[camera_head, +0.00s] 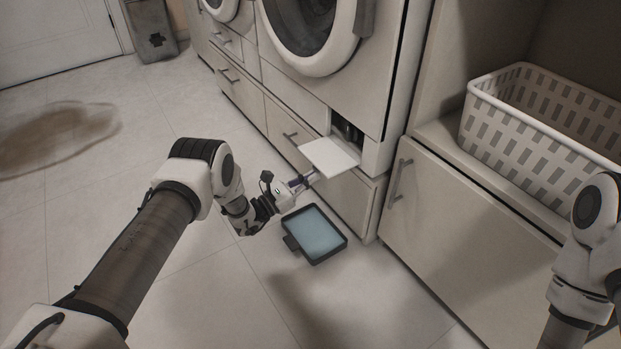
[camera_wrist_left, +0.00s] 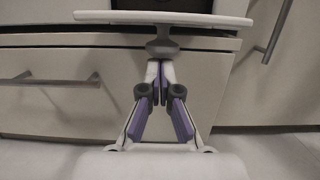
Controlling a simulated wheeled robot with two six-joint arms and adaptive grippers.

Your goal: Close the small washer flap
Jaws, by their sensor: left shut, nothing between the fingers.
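The small washer flap (camera_head: 330,154) is a white panel at the lower right of the washer (camera_head: 318,60). It hangs open, sticking out roughly level, with a dark opening (camera_head: 347,131) behind it. My left gripper (camera_head: 306,180) is just below the flap's front edge, its fingers pointing up toward the washer. In the left wrist view the flap (camera_wrist_left: 165,18) spans the top, and my left gripper (camera_wrist_left: 158,70) shows its purple-padded fingers shut together, empty, under the flap. Whether the fingertips touch the flap I cannot tell. My right arm shows at the right edge; its gripper is out of view.
A dark tray with blue liquid (camera_head: 314,234) lies on the floor below the flap. Drawers with handles (camera_head: 291,136) run under the washers. A white laundry basket (camera_head: 545,128) stands on the ledge at right. A bin (camera_head: 151,30) and a brown patch (camera_head: 60,138) are at left.

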